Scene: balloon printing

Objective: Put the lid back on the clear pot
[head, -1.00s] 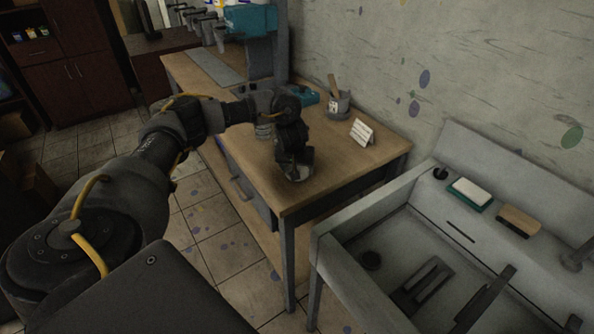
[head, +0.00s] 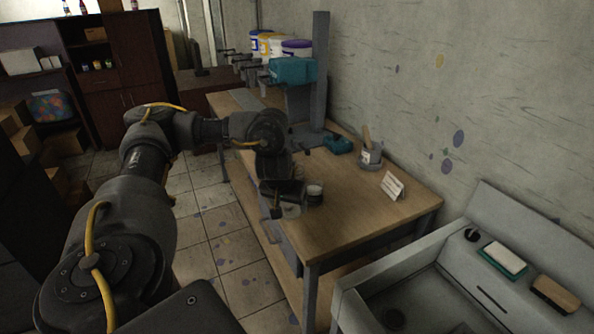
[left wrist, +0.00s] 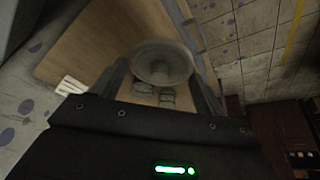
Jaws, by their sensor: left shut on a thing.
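My left gripper (head: 290,208) hangs over the near left edge of the wooden table. In the left wrist view a round, pale grey, dish-like lid (left wrist: 163,62) sits between its two fingers, and the gripper is shut on it. A small pale pot (head: 314,190) stands on the table just right of the gripper in the head view. In the left wrist view two small grey jars (left wrist: 167,97) show below the lid, partly hidden; I cannot tell which is the clear pot. My right gripper is not in view.
The table (head: 350,220) also holds a white card (head: 392,186), a grey cup with a brush (head: 370,156), a teal item (head: 338,145) and a printing machine (head: 292,71). A grey sink (head: 420,270) stands at the near right. The table's front is clear.

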